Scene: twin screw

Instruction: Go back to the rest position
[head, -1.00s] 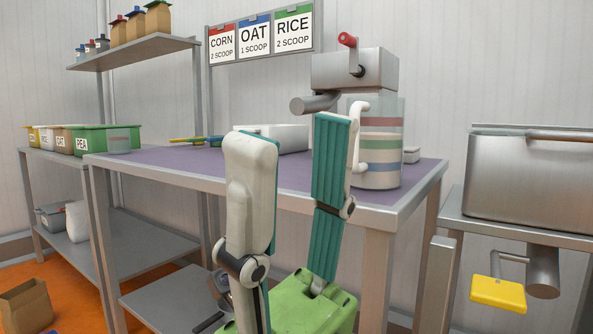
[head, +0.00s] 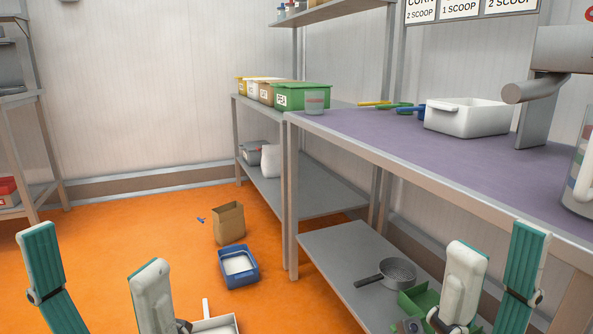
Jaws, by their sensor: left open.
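My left gripper (head: 98,255) is at the bottom left, over the orange floor. Its teal and white fingers point up, wide apart, with nothing between the tips. My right gripper (head: 498,238) is at the lower right, in front of the purple-topped table (head: 380,142). Its fingers also point up with a narrower gap, and nothing shows between the tips. A green item (head: 420,297) shows beside the base of the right fingers; I cannot tell whether they touch. Both wrists are cut off by the lower edge.
A paper bag (head: 228,224) and a blue tub of white contents (head: 239,272) are on the floor. A white bin (head: 467,118) and scoops are on the table. Open floor lies at left.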

